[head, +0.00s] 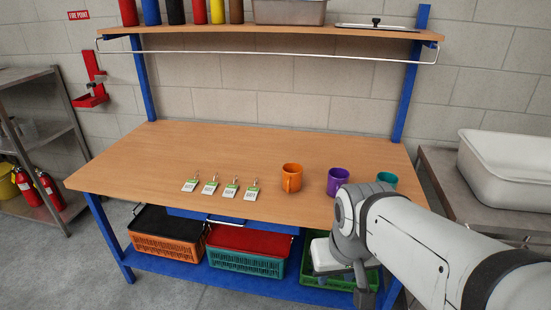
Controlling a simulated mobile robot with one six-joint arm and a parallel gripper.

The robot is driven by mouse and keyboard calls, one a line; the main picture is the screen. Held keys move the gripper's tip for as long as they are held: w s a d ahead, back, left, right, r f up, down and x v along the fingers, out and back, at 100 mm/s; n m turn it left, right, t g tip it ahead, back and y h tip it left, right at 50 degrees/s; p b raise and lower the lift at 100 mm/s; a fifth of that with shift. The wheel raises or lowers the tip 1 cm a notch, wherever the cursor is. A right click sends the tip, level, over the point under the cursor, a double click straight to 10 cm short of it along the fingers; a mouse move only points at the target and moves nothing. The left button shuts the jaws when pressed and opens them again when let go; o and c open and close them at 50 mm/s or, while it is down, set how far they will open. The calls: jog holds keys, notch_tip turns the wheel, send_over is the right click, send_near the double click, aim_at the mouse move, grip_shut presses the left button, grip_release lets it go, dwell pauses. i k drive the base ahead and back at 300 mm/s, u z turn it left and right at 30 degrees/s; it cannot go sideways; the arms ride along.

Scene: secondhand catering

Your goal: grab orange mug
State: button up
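The orange mug (292,177) stands upright on the wooden tabletop of the workbench (150,160), right of the middle and near its front. Its handle faces the front edge. A purple mug (338,181) stands to its right, and a teal mug (387,180) stands further right, partly behind my arm. My arm reaches in from the lower right. My gripper (364,288) hangs low in front of the bench, below the tabletop and apart from the mugs. Its fingers are too poorly seen to tell whether they are open.
Several white tags with rings (231,189) lie left of the orange mug. A shelf (270,30) and a metal rail (270,54) run above the bench. Crates (245,260) sit underneath. A side table with a white tub (500,170) is at right. The tabletop's back is clear.

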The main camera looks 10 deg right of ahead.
aim_at(292, 172)
jog(key=i, duration=0.9)
